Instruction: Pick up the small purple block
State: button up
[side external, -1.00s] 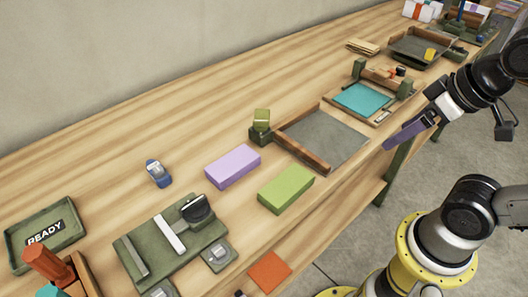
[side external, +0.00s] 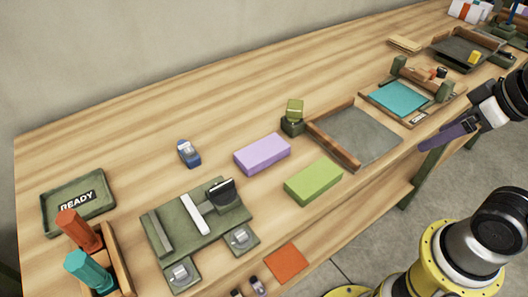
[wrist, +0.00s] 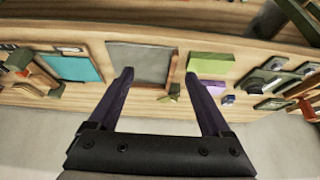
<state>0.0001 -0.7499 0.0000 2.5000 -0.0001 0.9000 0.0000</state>
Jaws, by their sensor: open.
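The small purple block (side external: 262,153) is a light purple, flat rectangular block lying on the wooden table, just behind and left of a green block (side external: 314,181). In the wrist view the purple block (wrist: 213,87) shows beside the right finger, partly hidden by it, and the green block (wrist: 210,64) is above it. My gripper (wrist: 160,73) is open and empty, with two dark purple fingers spread wide. In the side view my gripper (side external: 450,135) hangs near the table's front edge, right of the grey framed tray and well apart from the purple block.
A green press board (side external: 170,228), a blue item (side external: 189,153), a READY tray (side external: 78,226) and an orange sheet (side external: 286,262) lie left and front.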

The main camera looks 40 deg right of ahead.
jog(key=shift+o, duration=0.3)
jog(key=shift+o, duration=1.1)
